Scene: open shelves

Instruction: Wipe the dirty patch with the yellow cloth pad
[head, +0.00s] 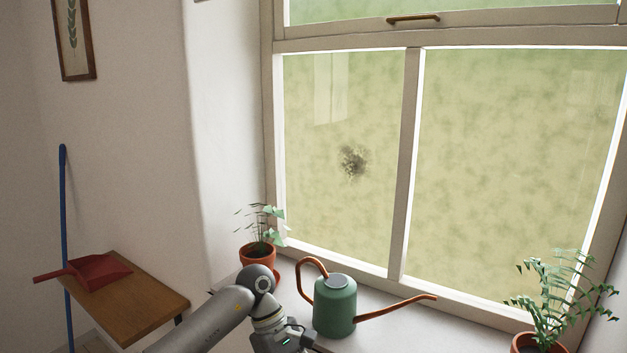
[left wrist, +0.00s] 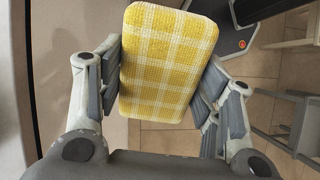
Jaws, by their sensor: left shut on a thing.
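The dirty patch (head: 352,161) is a dark, speckled smudge on the left lower window pane in the head view. The yellow cloth pad (left wrist: 166,62), checked with white lines, shows in the left wrist view. My left gripper (left wrist: 160,85) is shut on it, with a finger on either side. In the head view my left arm comes in at the bottom, below the window and left of the watering can; its fingers and the pad are out of that picture. The pad is away from the glass. My right gripper is in neither view.
A green watering can (head: 335,306) with copper handle and spout stands on the windowsill (head: 395,325). Potted plants stand at its left (head: 257,252) and right (head: 540,343). A red dustpan (head: 90,271) lies on a wooden shelf (head: 135,305) at left, near a blue pole (head: 64,220).

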